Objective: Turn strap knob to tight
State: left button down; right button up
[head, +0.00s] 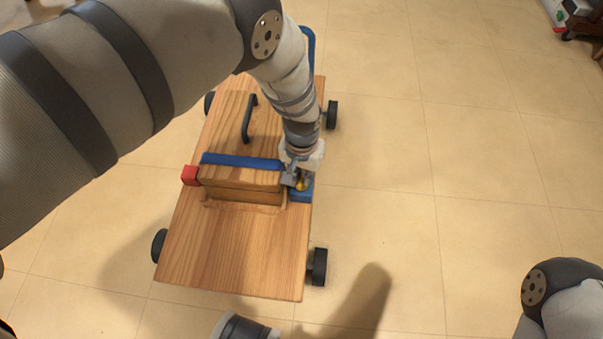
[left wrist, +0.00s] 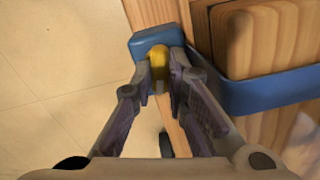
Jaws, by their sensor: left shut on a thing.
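The strap knob is a small yellow knob (left wrist: 158,57) on a blue block (left wrist: 148,38) at the side of the wooden cart (head: 230,255). My left gripper (left wrist: 160,75) is shut on the yellow knob, with one finger on each side of it. In the head view my left gripper (head: 297,178) reaches down to the cart's right edge, and the knob shows partly beside the fingers (head: 301,184). The blue strap (head: 240,161) runs across a wooden box (head: 240,184) on the cart. My right gripper is not in view.
The cart has dark wheels (head: 319,267) and a dark handle (head: 248,118) on its deck. A red block (head: 189,175) sits at the strap's left end. Tiled floor (head: 400,200) is clear to the right. Furniture stands at the far top right.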

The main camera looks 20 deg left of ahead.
aim_at(302, 179)
pick_arm(q)
jog(key=shift+n, duration=1.6)
jog(key=c, duration=1.6)
grip_release()
notch_tip(302, 179, up, 12)
